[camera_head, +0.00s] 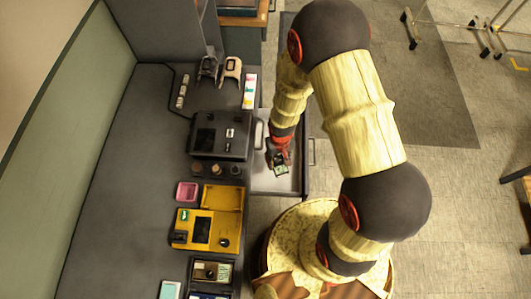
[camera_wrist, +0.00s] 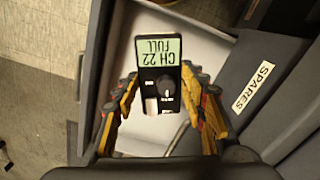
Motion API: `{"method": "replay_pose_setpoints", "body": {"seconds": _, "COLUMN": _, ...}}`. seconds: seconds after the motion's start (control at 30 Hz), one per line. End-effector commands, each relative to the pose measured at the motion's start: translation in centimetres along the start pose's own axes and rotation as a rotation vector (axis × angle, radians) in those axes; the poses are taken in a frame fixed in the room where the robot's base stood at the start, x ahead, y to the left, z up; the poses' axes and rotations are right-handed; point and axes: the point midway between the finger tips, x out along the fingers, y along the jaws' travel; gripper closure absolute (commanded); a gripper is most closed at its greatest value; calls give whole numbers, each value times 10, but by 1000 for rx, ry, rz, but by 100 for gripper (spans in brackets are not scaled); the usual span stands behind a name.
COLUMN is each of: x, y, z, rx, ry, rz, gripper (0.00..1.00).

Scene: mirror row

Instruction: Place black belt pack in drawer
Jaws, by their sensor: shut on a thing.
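The black belt pack (camera_wrist: 160,82) has a green screen reading "CH 22 FULL" and a knob below it. My gripper (camera_wrist: 161,95) is shut on it, with a finger on each side in the wrist view. In the head view the belt pack (camera_head: 280,168) shows its green screen below my gripper (camera_head: 277,155), over the open drawer (camera_head: 296,185). The drawer has a pale floor and dark walls, and it also shows behind the belt pack in the wrist view (camera_wrist: 207,48). I cannot tell whether the belt pack touches the drawer floor.
A "SPARES" label (camera_wrist: 254,87) is on the grey surface beside the drawer. On the counter (camera_head: 110,190) stand a black device (camera_head: 221,135), a yellow case (camera_head: 205,228) and a pink tray (camera_head: 187,191). The drawer's handle (camera_head: 312,152) faces open floor at right.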

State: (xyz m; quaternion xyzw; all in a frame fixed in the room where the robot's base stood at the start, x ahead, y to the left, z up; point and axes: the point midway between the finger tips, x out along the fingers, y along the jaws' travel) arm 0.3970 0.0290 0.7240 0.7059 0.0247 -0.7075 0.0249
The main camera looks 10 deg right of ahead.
Motion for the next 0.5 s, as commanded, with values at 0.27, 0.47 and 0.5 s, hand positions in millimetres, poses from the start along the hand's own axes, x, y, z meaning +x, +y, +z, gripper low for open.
{"method": "replay_pose_setpoints", "body": {"seconds": 0.27, "x": 38, "y": -3, "z": 44, "rx": -8, "ry": 2, "rz": 0, "gripper": 93}}
{"method": "replay_pose_setpoints", "body": {"seconds": 0.47, "x": 55, "y": 3, "z": 19, "rx": -8, "ry": 4, "rz": 0, "gripper": 93}}
{"method": "replay_pose_setpoints", "body": {"seconds": 0.5, "x": 59, "y": 5, "z": 10, "rx": -8, "ry": 4, "rz": 0, "gripper": 93}}
